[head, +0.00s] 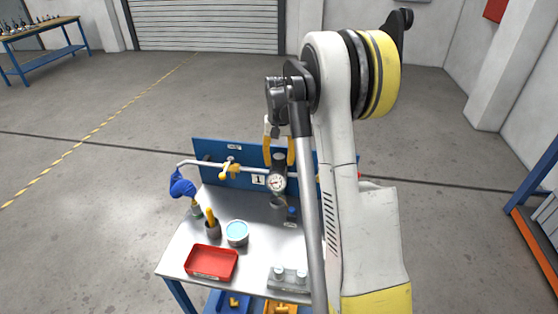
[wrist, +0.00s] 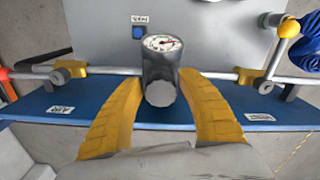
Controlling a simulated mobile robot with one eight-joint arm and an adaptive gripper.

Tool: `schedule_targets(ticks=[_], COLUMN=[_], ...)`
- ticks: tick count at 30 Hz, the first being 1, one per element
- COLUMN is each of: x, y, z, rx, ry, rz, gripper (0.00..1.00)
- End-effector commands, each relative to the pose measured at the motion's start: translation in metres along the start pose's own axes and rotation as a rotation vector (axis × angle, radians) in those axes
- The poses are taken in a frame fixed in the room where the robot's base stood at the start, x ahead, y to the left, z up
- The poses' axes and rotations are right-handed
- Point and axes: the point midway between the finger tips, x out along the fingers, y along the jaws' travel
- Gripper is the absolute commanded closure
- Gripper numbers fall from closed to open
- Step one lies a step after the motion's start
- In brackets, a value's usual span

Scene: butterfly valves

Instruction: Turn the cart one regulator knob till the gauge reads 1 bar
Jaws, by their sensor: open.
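The regulator (head: 278,201) stands on the pipe in front of the blue panel of cart one, beside a label "1" (head: 258,180). Its round white gauge (head: 277,183) faces the head camera; the gauge also shows in the wrist view (wrist: 162,43), too small to read surely. The grey regulator knob (wrist: 160,94) points up at the wrist camera. My gripper (head: 279,158) is open above the regulator. In the wrist view its yellow fingers (wrist: 161,84) stand on both sides of the knob, with small gaps; I cannot tell their exact height against it.

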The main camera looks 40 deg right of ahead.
Motion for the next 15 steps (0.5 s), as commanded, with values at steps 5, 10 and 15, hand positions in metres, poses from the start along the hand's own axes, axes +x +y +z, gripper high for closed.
schedule_targets(ticks=[5, 10, 15], x=[-0.012, -0.047, -0.085], y=[0.000, 0.000, 0.000], z=[0.000, 0.000, 0.000], rx=[0.000, 0.000, 0.000], ry=[0.000, 0.000, 0.000], rz=[0.000, 0.000, 0.000], gripper=[0.54, 0.54, 0.54])
